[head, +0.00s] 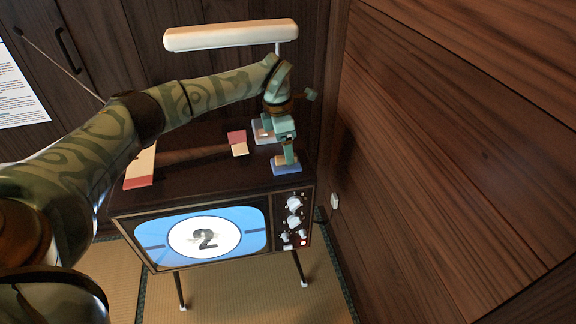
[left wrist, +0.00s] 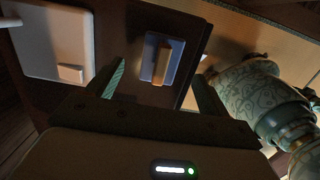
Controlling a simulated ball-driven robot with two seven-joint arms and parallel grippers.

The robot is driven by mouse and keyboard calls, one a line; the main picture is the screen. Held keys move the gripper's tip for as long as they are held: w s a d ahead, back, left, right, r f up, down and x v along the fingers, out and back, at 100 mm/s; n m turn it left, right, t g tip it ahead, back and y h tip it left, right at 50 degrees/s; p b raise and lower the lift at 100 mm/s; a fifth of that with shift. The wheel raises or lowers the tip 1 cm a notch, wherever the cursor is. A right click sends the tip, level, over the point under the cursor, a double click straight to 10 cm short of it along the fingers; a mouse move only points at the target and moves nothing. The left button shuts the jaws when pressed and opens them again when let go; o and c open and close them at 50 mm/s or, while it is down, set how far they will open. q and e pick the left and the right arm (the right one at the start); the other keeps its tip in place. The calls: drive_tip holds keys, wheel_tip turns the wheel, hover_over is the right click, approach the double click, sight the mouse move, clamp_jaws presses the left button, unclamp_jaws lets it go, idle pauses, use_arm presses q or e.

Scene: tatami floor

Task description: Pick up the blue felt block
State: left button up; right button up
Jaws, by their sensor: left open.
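The blue felt block (head: 287,168) lies on the dark top of the television cabinet, near its front right corner. It is a flat blue pad with a tan, wood-coloured grip standing on it. In the left wrist view the blue felt block (left wrist: 150,58) lies beyond the two fingers, roughly between them. My left gripper (head: 287,148) is over the block, pointing down, with its jaws apart and nothing seen held. In the left wrist view the left gripper (left wrist: 160,75) shows two separated teal fingers; contact with the grip cannot be told. My right gripper is in neither view.
The television (head: 205,235) stands on thin legs on tatami. A pink-and-cream block (head: 237,142) and a red-and-cream flat piece (head: 140,168) lie on its top. A pale plate (left wrist: 50,45) lies left of the block. A white lamp (head: 230,35) stands behind; a wooden wall (head: 450,150) is close right.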

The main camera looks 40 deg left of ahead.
sight(279, 166)
use_arm(q)
wheel_tip(279, 166, down, 5)
drive_tip(key=shift+w+d+f+b, duration=0.1)
drive_tip(key=shift+d+b, duration=0.05)
drive_tip(key=shift+b, duration=1)
drive_tip(key=shift+r, duration=0.2)
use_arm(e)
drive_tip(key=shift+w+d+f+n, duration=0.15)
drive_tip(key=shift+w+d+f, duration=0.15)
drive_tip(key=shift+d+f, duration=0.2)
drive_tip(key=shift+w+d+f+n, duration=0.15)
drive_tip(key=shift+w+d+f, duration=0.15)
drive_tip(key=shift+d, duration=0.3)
use_arm(q)
drive_tip(key=c, duration=1.1)
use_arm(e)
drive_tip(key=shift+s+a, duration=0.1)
